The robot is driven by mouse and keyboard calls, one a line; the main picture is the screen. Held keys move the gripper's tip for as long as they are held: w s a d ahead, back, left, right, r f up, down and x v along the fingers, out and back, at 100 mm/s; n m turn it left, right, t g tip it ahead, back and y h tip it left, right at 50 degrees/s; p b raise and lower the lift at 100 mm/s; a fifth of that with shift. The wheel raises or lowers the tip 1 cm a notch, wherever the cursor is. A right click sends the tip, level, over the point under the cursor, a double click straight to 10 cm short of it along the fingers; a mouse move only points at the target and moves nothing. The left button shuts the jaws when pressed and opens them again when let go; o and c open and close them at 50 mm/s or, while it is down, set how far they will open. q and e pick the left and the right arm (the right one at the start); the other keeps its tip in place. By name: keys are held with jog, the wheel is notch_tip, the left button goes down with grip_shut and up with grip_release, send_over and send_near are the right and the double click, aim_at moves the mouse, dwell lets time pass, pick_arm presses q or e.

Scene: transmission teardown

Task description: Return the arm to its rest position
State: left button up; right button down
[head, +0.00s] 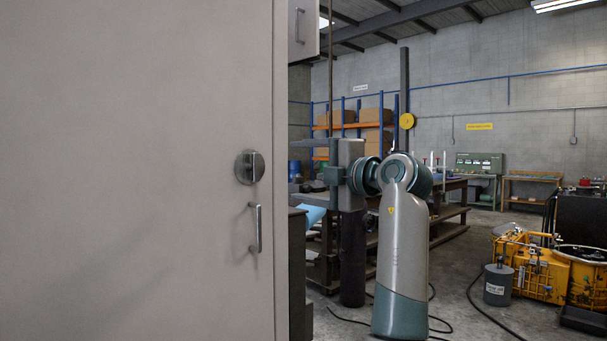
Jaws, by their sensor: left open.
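My left arm (403,245) stands up from the bottom centre of the head view, its grey and teal link nearly upright and bent at a round joint near the top. My left gripper (308,166) points left from that joint. Its dark fingers are apart, one above the other, and I see nothing between them. The gripper is close to the right edge of the large grey cabinet door in the picture; I cannot tell the gap in depth. My right gripper is out of view.
A grey cabinet door (140,170) with a knob and handle fills the left side. Behind the arm are a workbench (450,232) and a shelf with boxes (378,116). A yellow machine (541,272) and grey canister (497,285) stand right. Cables cross the otherwise open floor.

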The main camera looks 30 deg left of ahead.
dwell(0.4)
